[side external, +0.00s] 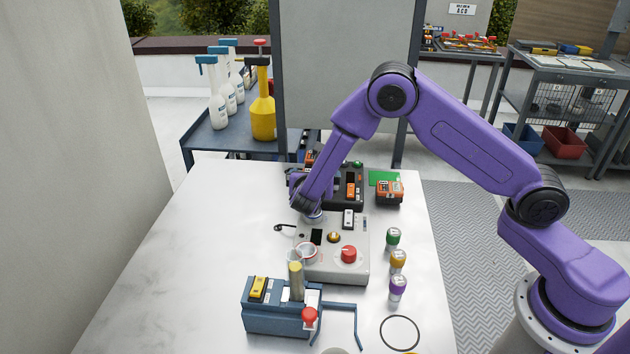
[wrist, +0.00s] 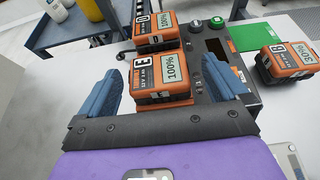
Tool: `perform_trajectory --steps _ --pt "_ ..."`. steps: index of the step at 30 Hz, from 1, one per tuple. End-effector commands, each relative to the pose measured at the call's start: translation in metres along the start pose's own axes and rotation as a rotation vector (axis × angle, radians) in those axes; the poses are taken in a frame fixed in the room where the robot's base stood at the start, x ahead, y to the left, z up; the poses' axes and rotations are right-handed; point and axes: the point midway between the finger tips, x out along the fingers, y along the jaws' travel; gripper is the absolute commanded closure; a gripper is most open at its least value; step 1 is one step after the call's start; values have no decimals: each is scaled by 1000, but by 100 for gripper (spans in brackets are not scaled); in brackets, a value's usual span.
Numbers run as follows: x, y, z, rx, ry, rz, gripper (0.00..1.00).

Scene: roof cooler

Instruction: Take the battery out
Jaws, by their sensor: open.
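My gripper (wrist: 166,72) is open, with one blue finger on each side of this battery and visible gaps between. A second battery marked 100% (wrist: 156,30) sits behind it in line. A third battery marked 30% (wrist: 283,62) stands apart to the right, near a green pad (wrist: 258,36). In the side view, my arm hides part of the charger (side external: 348,200), and the separate battery (side external: 389,191) stands to its right.
A grey control box with a red button (side external: 348,254) stands in front of the charger. Several small colored cylinders (side external: 397,262) stand right of it. A blue fixture (side external: 262,318) is nearer the front. The table's left side (side external: 170,265) is clear.

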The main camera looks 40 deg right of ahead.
Motion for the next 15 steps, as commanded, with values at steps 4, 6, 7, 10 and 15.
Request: perform_trajectory --steps 4,6,7,10,15 --pt "22 2 0 2 0 -5 0" --pt "31 3 0 0 -1 -4 0" --pt "35 3 0 0 0 -3 0" --pt "44 3 0 0 0 -4 0" --pt "48 4 1 0 -1 -1 0"
